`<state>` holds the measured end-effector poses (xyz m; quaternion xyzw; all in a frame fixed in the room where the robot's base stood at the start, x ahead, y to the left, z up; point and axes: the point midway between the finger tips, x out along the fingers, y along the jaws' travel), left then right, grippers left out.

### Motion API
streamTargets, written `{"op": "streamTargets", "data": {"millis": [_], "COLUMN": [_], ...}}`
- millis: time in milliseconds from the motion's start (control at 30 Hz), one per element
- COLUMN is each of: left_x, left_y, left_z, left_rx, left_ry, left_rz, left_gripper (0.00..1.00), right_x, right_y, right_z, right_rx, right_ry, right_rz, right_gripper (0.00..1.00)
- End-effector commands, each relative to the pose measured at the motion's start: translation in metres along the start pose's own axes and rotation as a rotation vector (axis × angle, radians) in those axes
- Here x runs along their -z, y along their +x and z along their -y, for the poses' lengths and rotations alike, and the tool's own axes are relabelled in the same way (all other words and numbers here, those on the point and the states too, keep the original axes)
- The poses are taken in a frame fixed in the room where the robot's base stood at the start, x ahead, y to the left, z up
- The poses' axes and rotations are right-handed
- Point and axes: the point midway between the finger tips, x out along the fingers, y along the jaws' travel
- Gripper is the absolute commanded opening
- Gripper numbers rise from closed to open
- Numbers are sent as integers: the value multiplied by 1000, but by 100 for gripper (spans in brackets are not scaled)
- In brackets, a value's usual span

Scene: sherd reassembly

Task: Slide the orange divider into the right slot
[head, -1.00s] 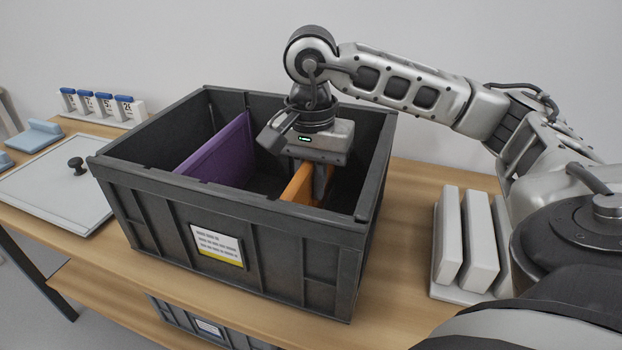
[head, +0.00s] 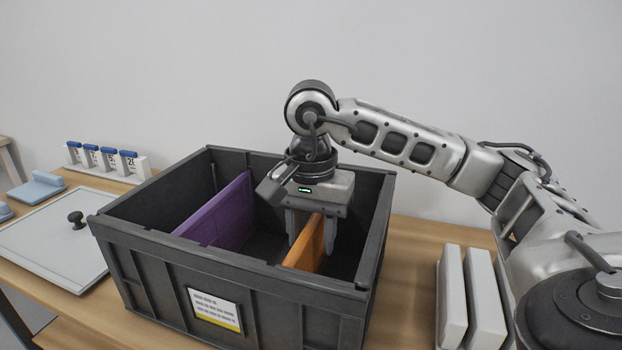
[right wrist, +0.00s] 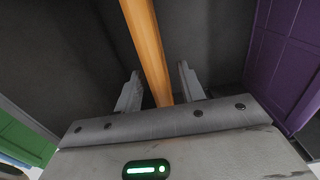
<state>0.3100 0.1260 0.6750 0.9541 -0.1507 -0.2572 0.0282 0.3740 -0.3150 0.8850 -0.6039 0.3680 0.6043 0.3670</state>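The orange divider (head: 306,254) stands on edge in the right part of the dark grey box (head: 160,265). Its lower edge is hidden by the front wall, so I cannot tell how it sits in the slot. A purple divider (head: 220,215) stands to its left. My right gripper (head: 313,240) is down inside the box, open, with one finger on each side of the orange divider. In the right wrist view the orange divider (right wrist: 147,45) runs between the fingers (right wrist: 158,85), with a gap on both sides. My left gripper is not in view.
A grey lid (head: 50,240) with a black knob lies left of the box. Behind it is a rack of blue-topped labelled pieces (head: 105,160). White panels (head: 470,295) stand upright at the right. Wood tabletop (head: 405,270) is bare between box and panels.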

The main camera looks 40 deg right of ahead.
Motion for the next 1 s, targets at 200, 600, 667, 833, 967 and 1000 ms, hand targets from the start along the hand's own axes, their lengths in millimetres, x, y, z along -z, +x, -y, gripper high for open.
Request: {"op": "streamTargets", "data": {"millis": [200, 600, 667, 833, 967, 1000], "left_x": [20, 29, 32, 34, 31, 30], "left_y": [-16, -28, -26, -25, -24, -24], "left_z": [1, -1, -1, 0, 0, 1], "left_rx": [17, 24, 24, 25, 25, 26], "left_ry": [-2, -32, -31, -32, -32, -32], "left_rz": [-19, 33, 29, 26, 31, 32], "left_gripper": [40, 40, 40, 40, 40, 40], "right_x": [0, 0, 0, 0, 0, 0], "right_y": [-61, -132, -136, -137, -137, -137], "right_z": [1, 0, 0, 0, 0, 0], "right_rx": [7, 3, 3, 2, 2, 2], "right_ry": [0, 0, 0, 0, 0, 0], "right_rz": [-2, 0, 0, 0, 1, 1], "right_gripper": [39, 39, 39, 39, 39, 39]}}
